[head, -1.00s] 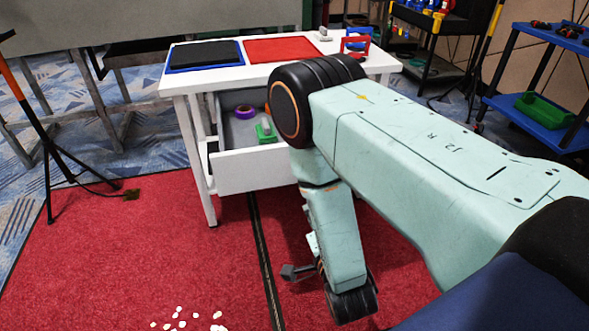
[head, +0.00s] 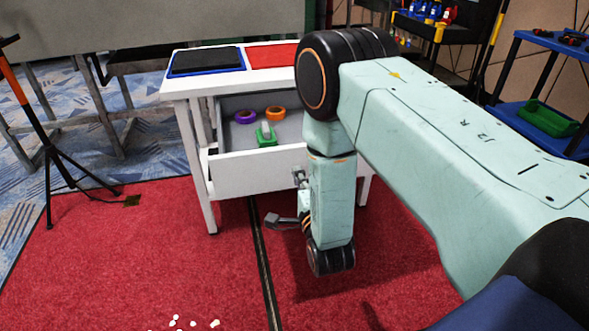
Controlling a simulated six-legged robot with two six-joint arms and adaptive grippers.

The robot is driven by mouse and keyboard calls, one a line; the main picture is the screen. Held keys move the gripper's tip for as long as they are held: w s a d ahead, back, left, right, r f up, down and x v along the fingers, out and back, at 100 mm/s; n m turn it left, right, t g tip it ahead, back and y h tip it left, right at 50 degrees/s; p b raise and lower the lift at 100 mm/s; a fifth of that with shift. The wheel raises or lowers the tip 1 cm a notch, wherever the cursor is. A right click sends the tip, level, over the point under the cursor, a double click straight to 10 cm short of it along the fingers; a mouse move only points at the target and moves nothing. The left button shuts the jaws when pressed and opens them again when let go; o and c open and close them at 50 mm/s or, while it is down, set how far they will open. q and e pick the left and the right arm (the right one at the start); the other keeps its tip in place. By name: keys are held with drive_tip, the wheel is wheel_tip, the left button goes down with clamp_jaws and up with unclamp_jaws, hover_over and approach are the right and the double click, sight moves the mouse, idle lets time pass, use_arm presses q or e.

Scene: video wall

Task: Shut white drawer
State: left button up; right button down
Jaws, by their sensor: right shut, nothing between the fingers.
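The white drawer (head: 250,174) stands pulled open from the white table (head: 205,84) in the head view. A purple ring, an orange ring and a green item lie inside it. My right arm hangs in front of the drawer's right side and hides that part. My right gripper (head: 276,219) shows small at the end of this arm, shut and empty, low in front of the drawer over the red carpet. It looks apart from the drawer front. My left gripper is not in view.
A blue-rimmed black mat (head: 207,60) and a red mat (head: 270,55) lie on the tabletop. A black tripod stand (head: 50,150) is at the left. A blue shelf cart (head: 545,128) with a green bin stands at the right. White bits lie on the carpet in front.

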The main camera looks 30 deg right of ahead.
sight(292, 157)
drive_tip(key=shift+b+x, duration=0.65)
drive_tip(key=shift+x, duration=1.7)
